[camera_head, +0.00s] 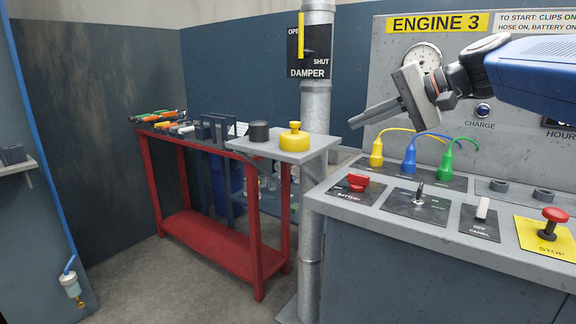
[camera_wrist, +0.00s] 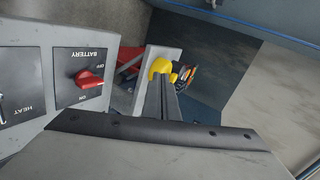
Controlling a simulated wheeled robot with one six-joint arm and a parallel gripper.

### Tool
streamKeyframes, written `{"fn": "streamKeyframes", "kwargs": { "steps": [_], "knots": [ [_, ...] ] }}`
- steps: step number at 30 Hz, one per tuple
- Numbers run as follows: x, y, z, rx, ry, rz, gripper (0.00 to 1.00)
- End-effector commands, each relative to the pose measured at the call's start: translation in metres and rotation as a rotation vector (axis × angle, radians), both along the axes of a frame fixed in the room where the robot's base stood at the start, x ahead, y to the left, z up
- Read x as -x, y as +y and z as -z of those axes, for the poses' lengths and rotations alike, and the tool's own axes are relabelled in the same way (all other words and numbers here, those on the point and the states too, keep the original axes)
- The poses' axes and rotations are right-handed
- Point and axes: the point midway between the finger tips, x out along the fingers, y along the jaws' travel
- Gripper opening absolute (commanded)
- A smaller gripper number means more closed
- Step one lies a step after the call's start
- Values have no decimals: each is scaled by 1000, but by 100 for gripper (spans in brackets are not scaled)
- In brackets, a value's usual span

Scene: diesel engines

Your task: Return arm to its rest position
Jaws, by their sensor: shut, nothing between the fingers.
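My gripper (camera_head: 374,113) is at the end of my blue arm, in the air in front of the Engine 3 panel (camera_head: 500,55) and above the left part of the console. Its grey fingers are together, point left, and hold nothing. In the wrist view the closed fingers (camera_wrist: 167,97) point toward a yellow round object (camera_wrist: 160,68) on a grey shelf, well beyond them. My gripper touches nothing that I can see.
Below is the console with a red battery switch (camera_head: 358,182), yellow, blue and green clips with cables (camera_head: 410,160), and a red stop button (camera_head: 555,215). A grey damper pipe (camera_head: 316,100) stands behind my gripper. A red workbench (camera_head: 215,243) with tools is further left.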

Motion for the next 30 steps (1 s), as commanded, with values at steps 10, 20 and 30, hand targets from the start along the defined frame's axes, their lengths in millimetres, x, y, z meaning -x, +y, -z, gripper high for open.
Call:
{"fn": "streamKeyframes", "kwargs": {
  "steps": [10,20,30],
  "knots": [
    [124,-36,175,475,51,-21,0],
    [228,-99,311,911,30,-123,0],
    [258,-124,353,1062,10,-177,0]
  ]
}}
